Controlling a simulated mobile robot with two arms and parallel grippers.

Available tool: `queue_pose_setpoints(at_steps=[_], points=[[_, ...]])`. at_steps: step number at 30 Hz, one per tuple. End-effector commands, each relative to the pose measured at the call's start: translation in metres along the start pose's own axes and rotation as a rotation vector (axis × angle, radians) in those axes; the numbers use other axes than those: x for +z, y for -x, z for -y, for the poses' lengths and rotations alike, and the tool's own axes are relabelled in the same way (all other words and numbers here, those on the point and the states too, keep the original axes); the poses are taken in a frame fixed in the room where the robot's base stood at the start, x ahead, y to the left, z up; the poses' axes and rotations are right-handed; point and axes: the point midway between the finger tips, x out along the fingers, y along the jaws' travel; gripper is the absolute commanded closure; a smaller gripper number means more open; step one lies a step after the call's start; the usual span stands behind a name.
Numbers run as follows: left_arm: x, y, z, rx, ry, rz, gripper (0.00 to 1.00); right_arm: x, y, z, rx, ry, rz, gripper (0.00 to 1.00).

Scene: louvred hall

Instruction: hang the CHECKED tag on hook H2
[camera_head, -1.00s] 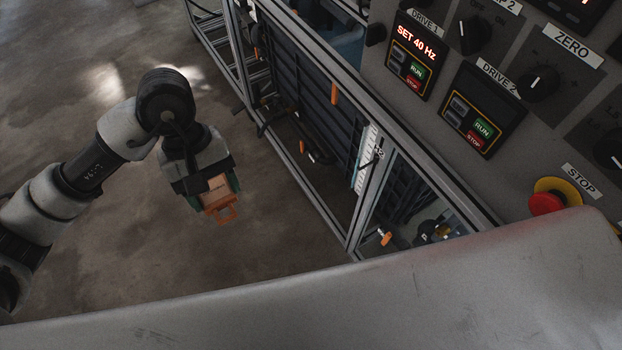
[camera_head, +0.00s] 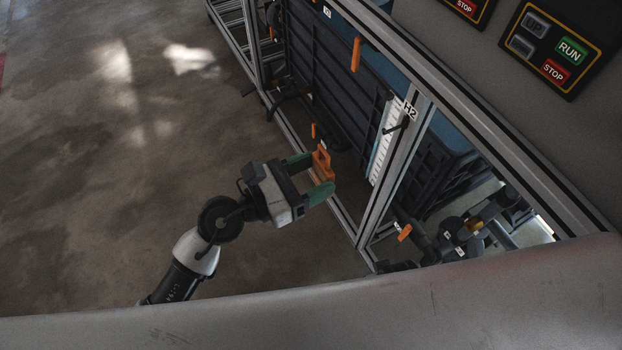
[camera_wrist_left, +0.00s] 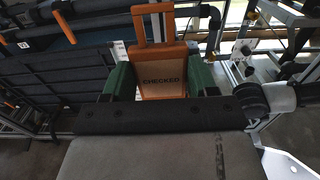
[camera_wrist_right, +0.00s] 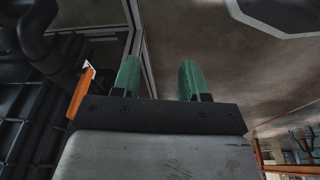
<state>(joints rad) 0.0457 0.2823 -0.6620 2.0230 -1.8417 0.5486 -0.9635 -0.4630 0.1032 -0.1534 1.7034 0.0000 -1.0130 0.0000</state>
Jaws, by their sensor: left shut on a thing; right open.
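The CHECKED tag (camera_head: 320,166) is an orange tag with a loop handle. In the left wrist view its face (camera_wrist_left: 163,82) reads CHECKED, with the loop upward. My left gripper (camera_head: 312,176) is shut on the tag's sides between its green fingers. Hook H2 (camera_head: 398,127) is a dark peg on the metal frame post, beside the white H2 label (camera_head: 410,110). The tag is to the left of the hook in the head view, apart from it. My right gripper (camera_wrist_right: 158,80) is open and empty in the right wrist view.
A metal frame (camera_head: 383,185) stands around dark blue ribbed panels (camera_head: 325,70). An orange piece (camera_head: 356,54) hangs farther up the frame. A grey control panel with RUN and STOP buttons (camera_head: 555,70) is at the upper right. The floor at left is clear.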

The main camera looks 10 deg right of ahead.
Motion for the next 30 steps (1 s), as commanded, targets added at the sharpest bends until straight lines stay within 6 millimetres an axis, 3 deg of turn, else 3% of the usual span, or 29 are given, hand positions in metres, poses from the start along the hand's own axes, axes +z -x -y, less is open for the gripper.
queue_pose_setpoints(at_steps=[16, 30], points=[[0.002, -0.065, 0.001, -0.003, -0.001, 0.0, 0.68, 0.009, -0.011, 0.0, -0.001, 0.002, 0.009, 0.56], [0.001, -0.083, 0.001, -0.007, -0.002, -0.001, 0.68, 0.018, -0.02, 0.001, -0.001, 0.003, 0.014, 0.56]])
